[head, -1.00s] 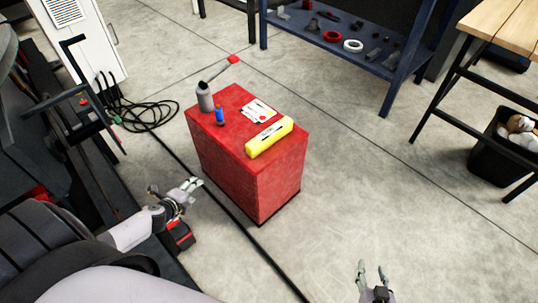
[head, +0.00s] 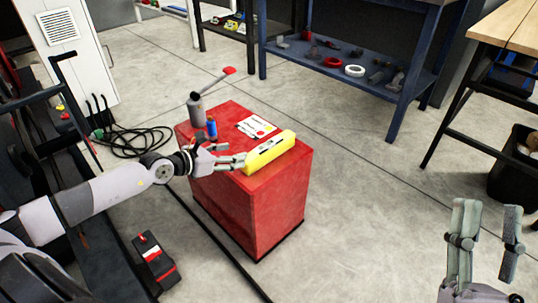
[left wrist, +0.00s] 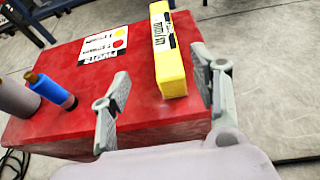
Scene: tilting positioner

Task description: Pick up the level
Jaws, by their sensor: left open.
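The level is a yellow bar (head: 271,152) with a dark-and-white label, lying on top of the red cabinet (head: 240,211) near its right side. It also shows in the left wrist view (left wrist: 171,70). My left gripper (head: 243,162) reaches in from the left over the cabinet top, with its fingertips by the level's near end. In the left wrist view the fingers (left wrist: 160,66) are spread, with the level's near end lying ahead between them, closer to the right finger. I see no grip on it. My right gripper (head: 489,210) is open and empty at the lower right.
A blue shelf (head: 345,72) with small parts stands behind. Cables (head: 140,141) lie on the floor at left. Floor right of the cabinet is clear.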

